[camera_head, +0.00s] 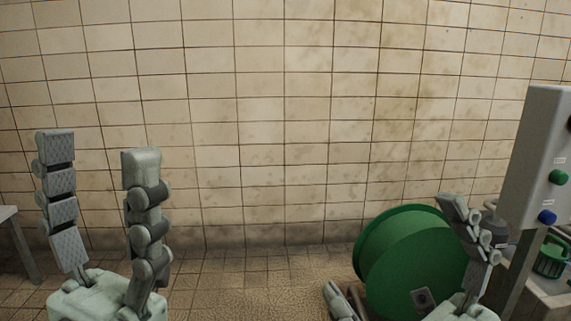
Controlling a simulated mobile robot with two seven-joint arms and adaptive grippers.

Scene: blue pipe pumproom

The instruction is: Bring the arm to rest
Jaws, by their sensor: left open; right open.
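My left gripper (103,195) stands upright at the lower left, its segmented grey fingers pointing up and spread wide apart. It is open and nothing is between the fingers. My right gripper (400,255) is at the lower right, in front of a green wheel-like drum. Its right finger points up and leans left, while its other finger shows low at the bottom edge. It is open, with the green drum behind the gap. I cannot tell whether it touches the drum. The palm of the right gripper is partly cut off by the bottom edge.
The large green drum (393,250) stands on the tiled floor (255,283). A grey control box (538,160) with green and blue buttons is at the right edge, above a green handwheel-like part (551,258). A grey table (10,215) shows at the left edge. The middle floor is clear before the tiled wall.

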